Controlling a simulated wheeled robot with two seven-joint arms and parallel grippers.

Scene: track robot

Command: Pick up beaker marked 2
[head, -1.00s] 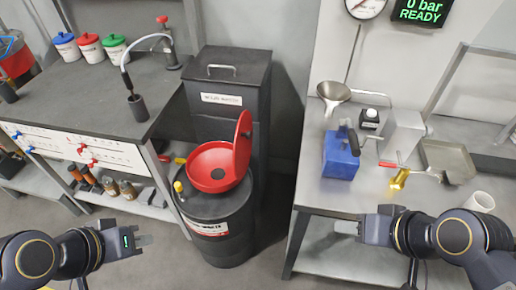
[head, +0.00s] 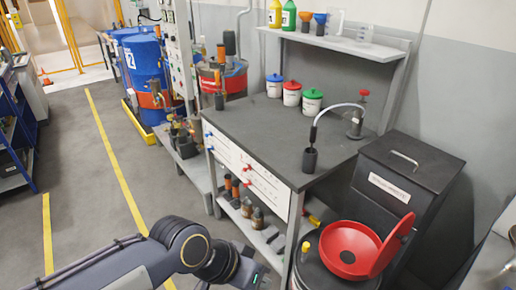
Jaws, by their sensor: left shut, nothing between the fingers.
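A small clear vessel (head: 365,34), possibly a beaker, stands on the wall shelf at the upper right in the head view. A taller clear jug-like vessel (head: 335,21) stands to its left. I cannot read a 2 on either. My left gripper (head: 258,279) is at the bottom edge of the view, shut and empty, far below and in front of the shelf; its fingertips are mostly cut off. My right gripper is out of view.
The dark workbench (head: 262,118) carries three lidded white tubs and a curved spout. A black drum with a red funnel (head: 348,250) stands at the lower right. A blue drum marked 2 (head: 140,65) stands at the left.

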